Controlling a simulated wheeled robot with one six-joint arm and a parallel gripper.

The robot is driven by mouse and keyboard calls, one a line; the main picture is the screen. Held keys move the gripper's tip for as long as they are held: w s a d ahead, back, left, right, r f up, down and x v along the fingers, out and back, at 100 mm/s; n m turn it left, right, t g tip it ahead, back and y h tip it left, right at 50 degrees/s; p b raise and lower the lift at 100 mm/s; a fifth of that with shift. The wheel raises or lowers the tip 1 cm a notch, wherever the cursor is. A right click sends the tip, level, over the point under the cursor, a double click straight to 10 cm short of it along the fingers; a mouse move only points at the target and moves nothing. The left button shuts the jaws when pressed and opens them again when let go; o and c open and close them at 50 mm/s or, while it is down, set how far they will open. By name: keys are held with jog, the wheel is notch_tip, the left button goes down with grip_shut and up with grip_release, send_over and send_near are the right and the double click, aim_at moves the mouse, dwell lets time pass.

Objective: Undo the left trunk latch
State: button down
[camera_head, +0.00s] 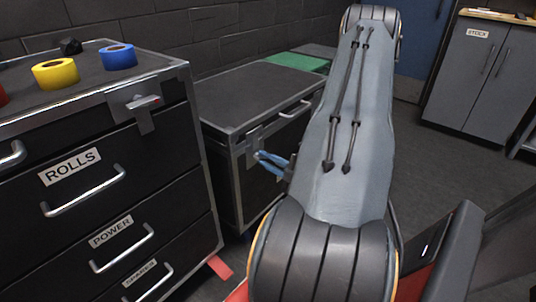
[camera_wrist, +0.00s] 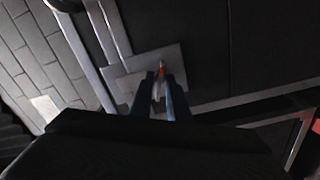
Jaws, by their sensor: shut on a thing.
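The dark trunk (camera_head: 262,95) with metal edges stands closed in the middle of the head view. Its left latch (camera_head: 254,136) is a small grey metal plate at the front left corner, below the lid edge. In the wrist view the latch plate (camera_wrist: 132,76) shows a small red mark near the fingertips. My gripper (camera_head: 262,159) has blue fingers and is at the latch; it also shows in the wrist view (camera_wrist: 161,80). The fingers are shut on a silver part of the latch, mostly hidden between them.
A black drawer cabinet (camera_head: 75,235) stands close on the left, with yellow tape (camera_head: 55,74) and blue tape (camera_head: 119,57) on top. A handle (camera_head: 295,109) is on the trunk's front. A grey cupboard (camera_head: 485,75) stands back right.

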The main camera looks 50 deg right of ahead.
jog(key=m+p, duration=0.3)
jog(key=shift+r+m, duration=0.15)
jog(key=shift+m, duration=0.25)
jog(key=m+p, duration=0.3)
jog(key=shift+m, duration=0.3)
jog(key=m+p, duration=0.4)
jog(key=m, duration=0.1)
jog(key=shift+m, duration=0.6)
jog(key=c, duration=1.9)
grip_release()
jog(key=shift+s, duration=0.1)
